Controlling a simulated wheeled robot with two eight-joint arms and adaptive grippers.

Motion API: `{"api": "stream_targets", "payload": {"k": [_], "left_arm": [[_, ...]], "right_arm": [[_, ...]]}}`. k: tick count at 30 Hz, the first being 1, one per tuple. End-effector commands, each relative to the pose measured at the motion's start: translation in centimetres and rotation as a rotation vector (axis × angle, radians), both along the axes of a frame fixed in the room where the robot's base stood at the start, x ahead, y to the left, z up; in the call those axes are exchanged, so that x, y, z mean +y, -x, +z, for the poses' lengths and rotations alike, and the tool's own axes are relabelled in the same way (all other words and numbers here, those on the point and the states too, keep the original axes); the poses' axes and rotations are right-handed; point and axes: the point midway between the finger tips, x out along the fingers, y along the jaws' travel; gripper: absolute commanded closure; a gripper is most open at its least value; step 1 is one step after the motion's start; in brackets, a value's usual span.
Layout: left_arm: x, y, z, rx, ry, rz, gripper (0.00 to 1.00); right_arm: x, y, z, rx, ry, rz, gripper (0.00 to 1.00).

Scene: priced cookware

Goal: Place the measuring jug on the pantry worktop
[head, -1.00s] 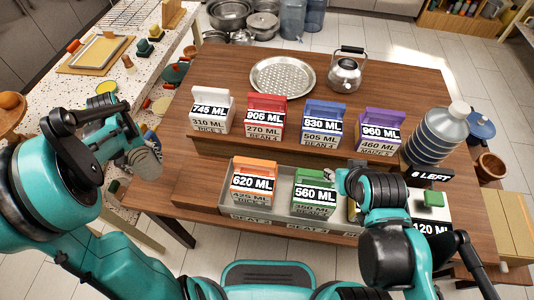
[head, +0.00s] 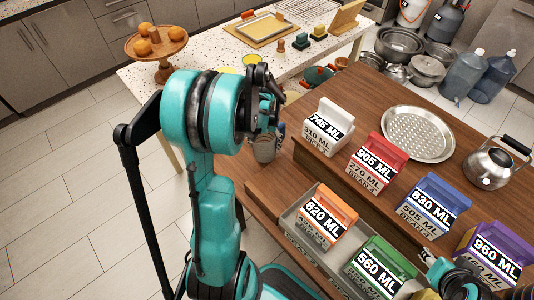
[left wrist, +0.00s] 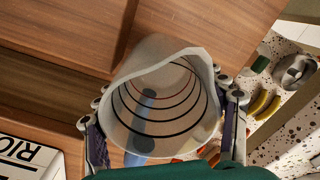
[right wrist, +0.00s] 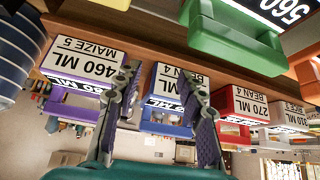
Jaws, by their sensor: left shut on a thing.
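The measuring jug (left wrist: 165,95) is a clear grey cup with dark rings, seen from above in the left wrist view. My left gripper (left wrist: 165,125) is shut on it, with a finger on each side. In the head view the jug (head: 265,148) hangs below my left gripper (head: 268,125), beside the left edge of the wooden table. The speckled worktop (head: 215,62) stands behind it; I cannot tell for sure that it is the pantry one. My right gripper (right wrist: 160,105) is open and empty, its fingers apart, in front of the priced boxes.
The wooden table (head: 372,92) holds several priced boxes, a round perforated tray (head: 418,133) and a kettle (head: 490,166). On the speckled worktop are a fruit stand (head: 157,45), a cutting board (head: 268,30) and small items.

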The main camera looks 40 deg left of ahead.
Motion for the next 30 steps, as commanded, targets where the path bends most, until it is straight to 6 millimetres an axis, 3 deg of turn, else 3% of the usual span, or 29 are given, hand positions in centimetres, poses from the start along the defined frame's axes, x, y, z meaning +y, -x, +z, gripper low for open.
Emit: {"api": "stream_targets", "payload": {"k": [9,20,21,22,30], "left_arm": [[0.0,0.0,-3.9,0.0,0.0,0.0,0.61],[0.0,0.0,-4.2,0.0,0.0,0.0,0.61],[0.0,0.0,-4.3,0.0,0.0,0.0,0.27],[0.0,0.0,-4.2,0.0,0.0,0.0,0.21],[0.0,0.0,-4.1,0.0,0.0,0.0,0.21]], "right_arm": [[0.0,0.0,-1.8,0.0,0.0,0.0,0.6],[0.0,0.0,-1.9,0.0,0.0,0.0,0.6],[0.0,0.0,-2.0,0.0,0.0,0.0,0.6],[0.0,0.0,-1.9,0.0,0.0,0.0,0.6],[0.0,0.0,-1.9,0.0,0.0,0.0,0.6]]}}
